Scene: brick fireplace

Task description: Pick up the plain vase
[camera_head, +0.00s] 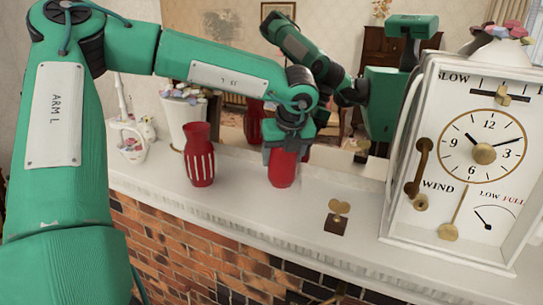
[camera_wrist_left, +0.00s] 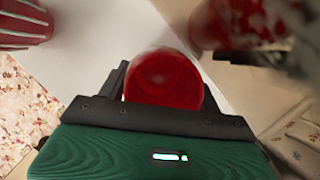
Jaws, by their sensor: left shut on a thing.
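The plain red vase (camera_head: 283,170) is upright over the white mantel, with its upper part hidden by my left gripper (camera_head: 286,148). The gripper comes down on it from above and is shut on it. I cannot tell whether its base touches the mantel. In the left wrist view the round red mouth of the plain vase (camera_wrist_left: 163,78) sits between the two dark fingers (camera_wrist_left: 163,95). A red vase with white stripes (camera_head: 199,158) stands to its left, apart from it; its edge shows in the left wrist view (camera_wrist_left: 22,25). My right gripper is not in view.
The white mantel (camera_head: 240,208) tops a brick fireplace. A mirror behind reflects my arm (camera_head: 305,55). A large white clock (camera_head: 470,150) stands at the right, a small brass ornament (camera_head: 338,215) before it. A flower-filled white vase (camera_head: 182,115) and white basket (camera_head: 130,140) stand left.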

